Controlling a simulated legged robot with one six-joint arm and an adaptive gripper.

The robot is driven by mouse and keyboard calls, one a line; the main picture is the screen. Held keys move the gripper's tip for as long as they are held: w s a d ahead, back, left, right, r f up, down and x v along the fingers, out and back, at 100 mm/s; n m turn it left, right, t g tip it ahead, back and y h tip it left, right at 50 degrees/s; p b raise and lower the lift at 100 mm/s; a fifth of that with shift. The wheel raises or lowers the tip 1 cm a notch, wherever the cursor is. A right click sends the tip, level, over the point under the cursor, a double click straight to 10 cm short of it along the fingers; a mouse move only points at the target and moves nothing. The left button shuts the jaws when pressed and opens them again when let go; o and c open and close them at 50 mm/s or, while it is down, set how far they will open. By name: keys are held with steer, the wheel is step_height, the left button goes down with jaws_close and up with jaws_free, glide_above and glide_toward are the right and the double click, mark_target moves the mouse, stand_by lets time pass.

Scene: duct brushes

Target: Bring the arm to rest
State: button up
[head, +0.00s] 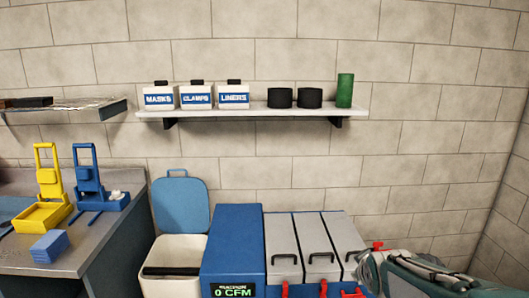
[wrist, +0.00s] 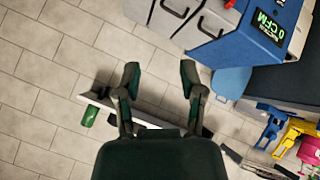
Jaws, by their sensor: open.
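My gripper (wrist: 160,78) shows in the wrist view with its two dark fingers spread apart. Nothing is between the fingertips, only the block wall behind them. The wrist view is turned over, so the wall shelf (wrist: 98,98) shows low in the picture, partly hidden behind the fingers and palm. I cannot make out my gripper clearly in the head view.
The wall shelf (head: 255,110) holds labelled boxes, black cylinders and a green cylinder (head: 345,90). Below stand an open white bin (head: 170,258), a blue suction unit (head: 232,240) and grey handled panels (head: 315,240). A grey-green shape (head: 430,275), unclear to me, fills the lower right.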

steer(key=s+a+r+m+g+y, duration=0.1)
steer(key=s+a+m, duration=0.1)
steer(key=s, duration=0.9)
steer(key=s+a+r+m+g, duration=0.2)
steer(key=s+a, duration=0.3)
steer(key=s, duration=0.6)
steer(key=shift+m+g+y, duration=0.3)
steer(key=shift+m+y, duration=0.1)
steer(key=shift+m, duration=0.3)
steer(key=shift+a, duration=0.1)
